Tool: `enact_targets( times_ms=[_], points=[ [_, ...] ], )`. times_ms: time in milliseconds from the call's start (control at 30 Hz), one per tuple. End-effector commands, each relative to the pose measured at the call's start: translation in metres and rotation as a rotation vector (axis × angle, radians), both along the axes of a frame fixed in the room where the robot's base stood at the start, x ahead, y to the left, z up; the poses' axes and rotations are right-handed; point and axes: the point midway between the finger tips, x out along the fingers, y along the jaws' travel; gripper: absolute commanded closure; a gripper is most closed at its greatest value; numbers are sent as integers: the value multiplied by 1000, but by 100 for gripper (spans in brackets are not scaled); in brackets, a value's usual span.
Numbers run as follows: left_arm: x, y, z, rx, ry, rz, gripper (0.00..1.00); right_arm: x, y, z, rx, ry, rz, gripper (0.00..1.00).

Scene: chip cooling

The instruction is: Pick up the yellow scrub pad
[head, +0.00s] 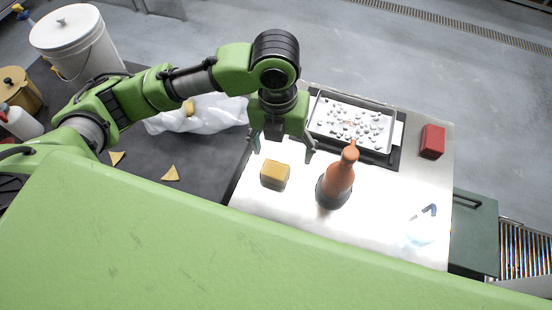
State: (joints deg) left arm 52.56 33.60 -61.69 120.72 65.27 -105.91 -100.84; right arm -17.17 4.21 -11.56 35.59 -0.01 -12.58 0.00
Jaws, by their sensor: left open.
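The yellow scrub pad (275,175) is a small block with a tan-yellow top, lying on the left part of the bright metal table (300,212). My left gripper (282,150) points down just above and behind the pad, with its two fingers spread apart and nothing between them. In this view the pad shows slightly in front of the fingers, and I cannot tell the exact height gap. My right gripper is not in view.
An orange-brown bottle (339,180) with a dark base stands right of the pad. A tray of pale pieces (352,118) lies behind, with a red block (432,141) to its right. A clear spray bottle (420,230) is at front right. A dark mat (200,150) lies left.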

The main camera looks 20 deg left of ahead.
Motion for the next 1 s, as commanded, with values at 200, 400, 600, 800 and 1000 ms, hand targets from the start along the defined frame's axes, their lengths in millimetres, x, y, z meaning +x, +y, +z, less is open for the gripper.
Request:
enact_targets(
  times_ms=[200, 400, 600, 800, 1000],
  points=[
    [3, 17, 3, 56, 16, -104, 28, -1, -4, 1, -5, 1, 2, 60],
    [2, 17, -33, 58, 20, -105, 28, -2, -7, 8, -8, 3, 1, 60],
    [2, 17, -66, 56, 16, -104, 28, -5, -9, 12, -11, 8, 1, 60],
    [3, 17, -80, 56, 14, -106, 28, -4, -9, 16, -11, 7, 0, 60],
    [3, 18, -106, 57, 18, -103, 28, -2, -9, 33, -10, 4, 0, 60]
  ],
)
